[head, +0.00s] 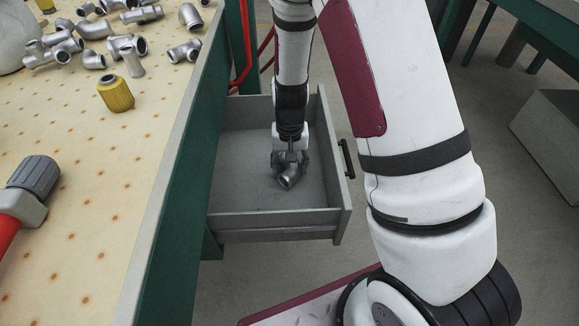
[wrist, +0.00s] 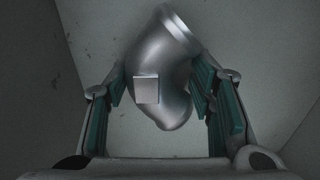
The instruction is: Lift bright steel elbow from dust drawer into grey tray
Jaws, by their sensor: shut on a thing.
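The bright steel elbow (head: 290,178) is in the open dust drawer (head: 240,160), in the head view. My gripper (head: 288,160) reaches down into the drawer and is shut on the elbow. In the wrist view the elbow (wrist: 160,70) sits between the two green-padded fingers (wrist: 162,100), with a small pale square on its surface. I cannot tell whether the elbow touches the drawer floor. No grey tray can be made out in these views.
A perforated workbench (head: 110,180) stands at left with several steel pipe fittings, a yellow fitting (head: 116,94) and a red-handled tool (head: 30,195). A grey box (head: 550,130) stands on the floor at right.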

